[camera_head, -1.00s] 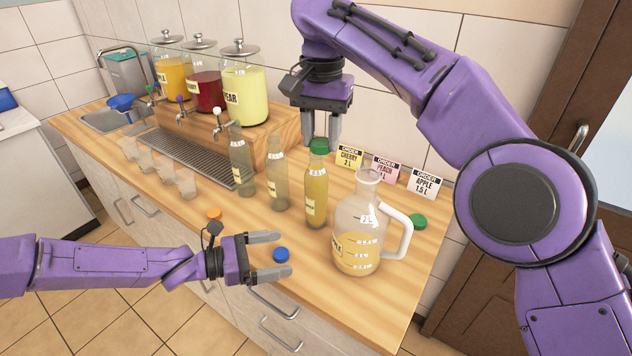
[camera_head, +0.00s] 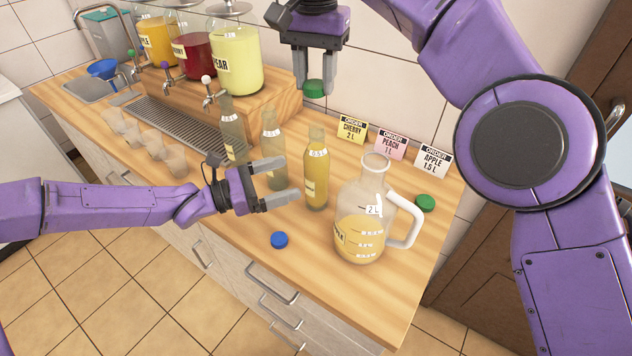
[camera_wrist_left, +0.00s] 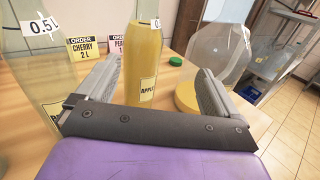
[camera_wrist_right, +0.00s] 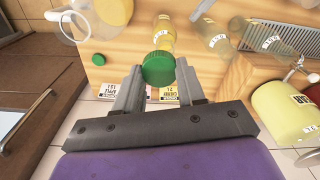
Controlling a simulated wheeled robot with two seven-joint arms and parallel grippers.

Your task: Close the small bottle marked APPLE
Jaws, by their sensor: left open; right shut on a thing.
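The small APPLE bottle (camera_head: 317,168), filled with yellow-orange juice, stands upright on the counter with an uncovered mouth. In the left wrist view the bottle (camera_wrist_left: 143,65) stands ahead, between the finger lines. My left gripper (camera_head: 291,181) is open and empty, its fingertips just short of the bottle at the left. My right gripper (camera_head: 314,86) is shut on a green cap (camera_head: 314,89) and holds it in the air above and behind the bottle. The right wrist view shows this cap (camera_wrist_right: 158,68) at the fingertips, with the bottle (camera_wrist_right: 165,35) beyond it.
A glass jug (camera_head: 362,215) with some juice stands close right of the bottle. Two empty bottles (camera_head: 272,150) (camera_head: 232,135) stand left. A blue cap (camera_head: 279,240) and another green cap (camera_head: 425,203) lie on the counter. Order cards (camera_head: 391,146) stand behind.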

